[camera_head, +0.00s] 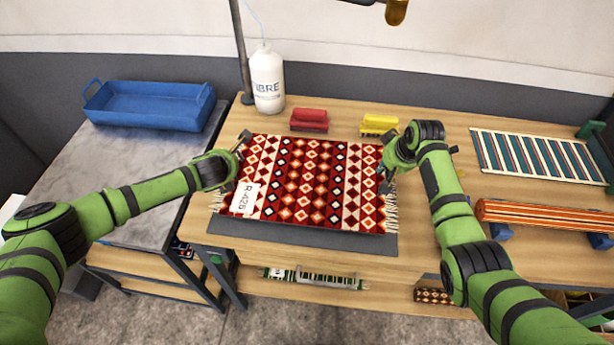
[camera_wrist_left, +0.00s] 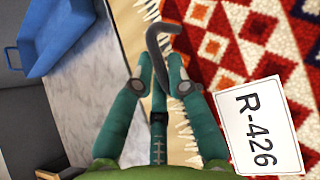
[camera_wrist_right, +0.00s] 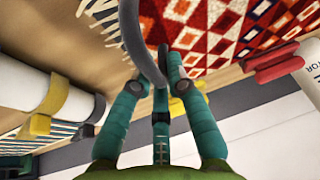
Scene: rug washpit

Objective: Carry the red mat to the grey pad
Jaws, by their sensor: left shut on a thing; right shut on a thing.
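The red mat (camera_head: 300,185) is spread flat, with a diamond pattern, pale fringes at its left and right ends and a white R-426 label (camera_head: 244,198) at its near left. The grey pad (camera_head: 310,238) shows as a strip along the mat's near edge; the mat covers the rest. Whether the mat touches the pad or hangs just above it, I cannot tell. My left gripper (camera_head: 238,162) is shut on the mat's left end; the label is close by in the left wrist view (camera_wrist_left: 258,128). My right gripper (camera_head: 385,172) is shut on the mat's right end.
Behind the mat stand a white bottle (camera_head: 268,80), a red brush (camera_head: 309,120) and a yellow brush (camera_head: 379,125). A blue tray (camera_head: 150,105) is on the left table. A striped mat (camera_head: 537,155) and an orange striped roll (camera_head: 545,214) lie right.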

